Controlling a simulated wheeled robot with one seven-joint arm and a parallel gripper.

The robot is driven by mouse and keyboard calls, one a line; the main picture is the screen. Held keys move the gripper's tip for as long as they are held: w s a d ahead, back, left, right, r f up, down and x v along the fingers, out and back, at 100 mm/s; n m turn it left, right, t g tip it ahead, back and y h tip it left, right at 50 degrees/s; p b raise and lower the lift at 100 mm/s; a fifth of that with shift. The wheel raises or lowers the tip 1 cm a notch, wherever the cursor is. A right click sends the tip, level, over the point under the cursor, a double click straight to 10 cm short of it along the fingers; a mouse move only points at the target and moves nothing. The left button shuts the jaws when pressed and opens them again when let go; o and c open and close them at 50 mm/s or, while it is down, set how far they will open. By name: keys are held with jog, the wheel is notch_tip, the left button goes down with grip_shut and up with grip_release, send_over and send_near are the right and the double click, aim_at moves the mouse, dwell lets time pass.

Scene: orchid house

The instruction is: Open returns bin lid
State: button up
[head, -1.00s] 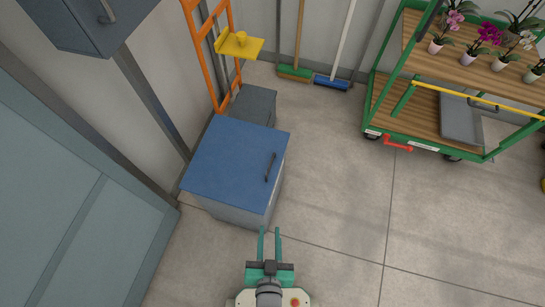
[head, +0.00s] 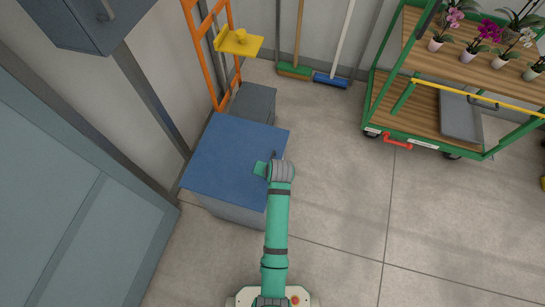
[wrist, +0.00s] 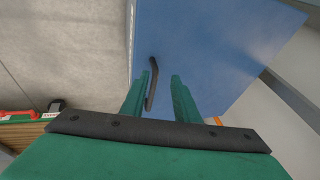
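The returns bin has a blue lid (head: 228,155) lying closed on a light grey body (head: 235,212). A dark bar handle (wrist: 153,84) sits near the lid's edge. In the wrist view my gripper (wrist: 160,77) points down at the lid with its two green fingers apart. The handle shows between the fingers, closer to the left one. I cannot tell whether the fingertips reach down to its level or touch it.
A grey box (head: 253,103) and an orange frame (head: 212,55) stand behind the bin. A grey-blue cabinet (head: 75,205) is at left. A green trolley (head: 425,142) with potted orchids is at right. Two brooms lean on the back wall. The floor (head: 335,180) right of the bin is clear.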

jog(key=w+d+r+g, duration=0.4)
jog(key=w+r, duration=0.3)
jog(key=r, duration=0.2)
jog(key=f, duration=0.3)
jog(key=a+f, duration=0.1)
jog(key=f, duration=0.6)
jog(key=shift+w+a+f, duration=0.25)
jog(key=shift+w+f, duration=0.05)
jog(key=shift+w, duration=0.05)
grip_shut()
